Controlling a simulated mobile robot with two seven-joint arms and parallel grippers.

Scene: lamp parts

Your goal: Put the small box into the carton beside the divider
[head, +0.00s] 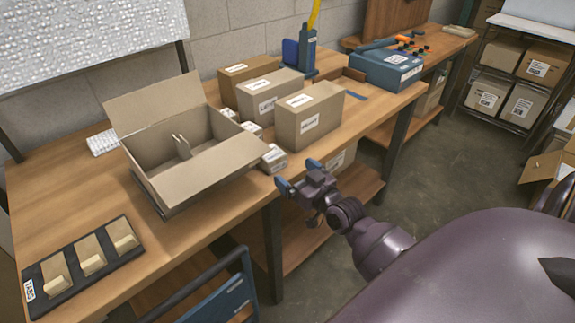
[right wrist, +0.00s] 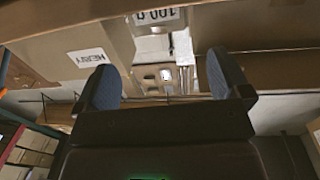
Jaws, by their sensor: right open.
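The open carton (head: 200,172) stands on the wooden workbench with its flaps spread. A pale divider (head: 183,147) stands up inside it. Three small boxes with pale labels sit between the carton and the larger boxes: the nearest small box (head: 273,159) is at the bench's front edge, another small box (head: 252,128) is behind it, and a third (head: 229,113) is farther back. My right gripper (head: 298,175) is open and empty, just in front of the bench edge, close to the nearest small box but apart from it. Its two blue fingertips show in the right wrist view (right wrist: 165,85). My left gripper is out of view.
Larger labelled boxes (head: 310,118) stand right of the small boxes. A black tray (head: 85,262) with several pale wedge-like pieces lies at the front left. A blue case (head: 386,68) sits farther right. A blue cart (head: 217,300) stands in front of the bench.

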